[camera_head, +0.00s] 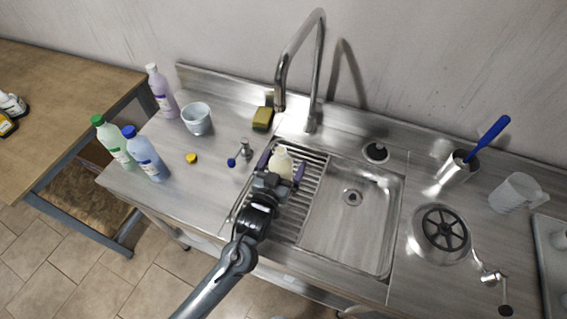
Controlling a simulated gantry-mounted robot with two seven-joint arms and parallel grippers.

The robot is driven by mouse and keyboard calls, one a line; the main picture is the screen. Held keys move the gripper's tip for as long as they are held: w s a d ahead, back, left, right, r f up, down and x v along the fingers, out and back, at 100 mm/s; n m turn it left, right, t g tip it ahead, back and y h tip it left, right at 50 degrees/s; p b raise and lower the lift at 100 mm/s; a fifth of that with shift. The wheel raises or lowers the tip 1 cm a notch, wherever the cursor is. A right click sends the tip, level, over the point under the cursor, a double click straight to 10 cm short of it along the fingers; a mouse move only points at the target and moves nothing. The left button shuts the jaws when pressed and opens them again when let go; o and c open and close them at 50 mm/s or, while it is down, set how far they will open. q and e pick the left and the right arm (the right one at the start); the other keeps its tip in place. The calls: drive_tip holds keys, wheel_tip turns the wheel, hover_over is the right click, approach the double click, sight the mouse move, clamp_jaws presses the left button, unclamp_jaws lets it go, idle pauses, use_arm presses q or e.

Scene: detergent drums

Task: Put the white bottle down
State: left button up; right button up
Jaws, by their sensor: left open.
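A white bottle (282,160) with a slightly cream tint stands in the sink area, on or just above the ribbed drainboard (309,198). My left gripper (281,168) reaches in from below, with one purple-grey finger on each side of the bottle. Its jaws are open around the bottle. The gripper body hides the bottle's lower part, so I cannot see its base or whether a finger touches it. My right gripper is not in view.
Several bottles stand at the left of the steel counter, including a blue one (147,157) and a green one (116,145). A white cup (197,119), a sponge (263,118) and the tall faucet (311,120) are nearby. The sink basin (345,225) is empty.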

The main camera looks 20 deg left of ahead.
use_arm(q)
drive_tip(key=shift+s+r, duration=0.1)
drive_tip(key=shift+r, duration=0.5)
drive_tip(key=s, duration=1.2)
drive_tip(key=s+f+g, duration=0.2)
drive_tip(key=s+a+f+g, duration=0.1)
drive_tip(key=s+f+g, duration=0.2)
drive_tip(key=s+a+f+m+g+h, duration=0.1)
drive_tip(key=s+f+g, duration=0.1)
drive_tip(key=f+g, duration=0.1)
drive_tip(key=shift+s+f+p, duration=0.2)
drive_tip(key=shift+s+p, duration=0.1)
drive_tip(key=shift+p, duration=0.1)
drive_tip(key=s+a+f+g+y, duration=0.1)
drive_tip(key=s+a+f+g, duration=0.1)
drive_tip(key=s+g, duration=0.4)
drive_tip(key=s+a, duration=0.1)
drive_tip(key=s, duration=0.4)
drive_tip(key=shift+a+f+m, duration=0.2)
drive_tip(key=shift+m, duration=0.2)
drive_tip(key=shift+w, duration=0.1)
